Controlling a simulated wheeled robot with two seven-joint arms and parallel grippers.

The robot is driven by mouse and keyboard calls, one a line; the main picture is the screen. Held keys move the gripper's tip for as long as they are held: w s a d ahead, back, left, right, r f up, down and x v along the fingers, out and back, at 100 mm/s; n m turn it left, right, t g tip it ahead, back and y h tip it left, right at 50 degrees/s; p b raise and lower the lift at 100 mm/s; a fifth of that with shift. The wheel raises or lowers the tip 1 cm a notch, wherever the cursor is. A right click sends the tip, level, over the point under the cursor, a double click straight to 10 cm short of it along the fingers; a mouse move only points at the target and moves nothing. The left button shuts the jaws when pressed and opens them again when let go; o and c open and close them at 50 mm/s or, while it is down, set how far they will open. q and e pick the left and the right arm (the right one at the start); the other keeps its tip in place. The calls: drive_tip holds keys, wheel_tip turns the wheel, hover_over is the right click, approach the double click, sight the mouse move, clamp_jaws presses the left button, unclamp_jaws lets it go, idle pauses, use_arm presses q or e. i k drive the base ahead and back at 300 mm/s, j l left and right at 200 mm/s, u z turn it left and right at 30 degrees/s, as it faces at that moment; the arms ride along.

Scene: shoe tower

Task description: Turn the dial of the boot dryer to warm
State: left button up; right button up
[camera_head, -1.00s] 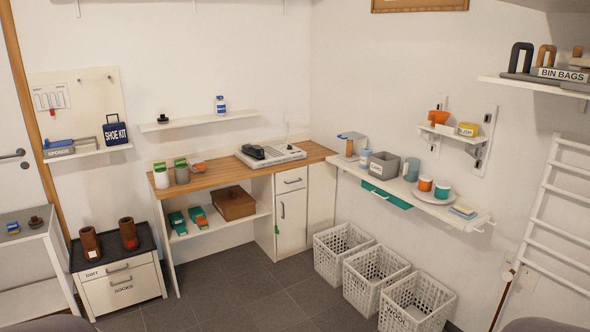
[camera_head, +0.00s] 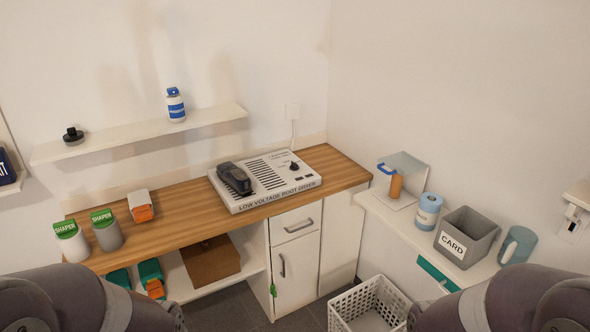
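The boot dryer (camera_head: 262,203) is a white flat box labelled "LOW VOLTAGE BOOT DRYER" on the wooden counter. Its black dial (camera_head: 294,166) is on the right part of its top; the pointer setting is too small to read. A dark shoe (camera_head: 235,178) lies on the left part of the dryer, beside the vent slots. Parts of my two arms show at the bottom left and bottom right corners. Neither gripper is in view.
The counter (camera_head: 338,163) is clear right of the dryer. Two shaper tubs (camera_head: 107,236) stand at its left. A shelf (camera_head: 140,137) hangs above. A side shelf at right holds a CARD bin (camera_head: 466,236) and a blue-white roll (camera_head: 428,211). A white basket (camera_head: 368,305) stands on the floor.

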sight(294, 166)
drive_tip(key=i+z, duration=0.1)
drive_tip(key=z, duration=0.2)
drive_tip(key=i+z, duration=0.1)
drive_tip(key=z, duration=0.2)
drive_tip(key=i+j+z, duration=0.2)
drive_tip(key=i+j, duration=0.35)
drive_tip(key=i+j+z, duration=0.25)
drive_tip(key=i+j, duration=0.45)
drive_tip(key=i+j+z, duration=0.2)
drive_tip(key=i+j, duration=0.35)
drive_tip(key=j, duration=0.2)
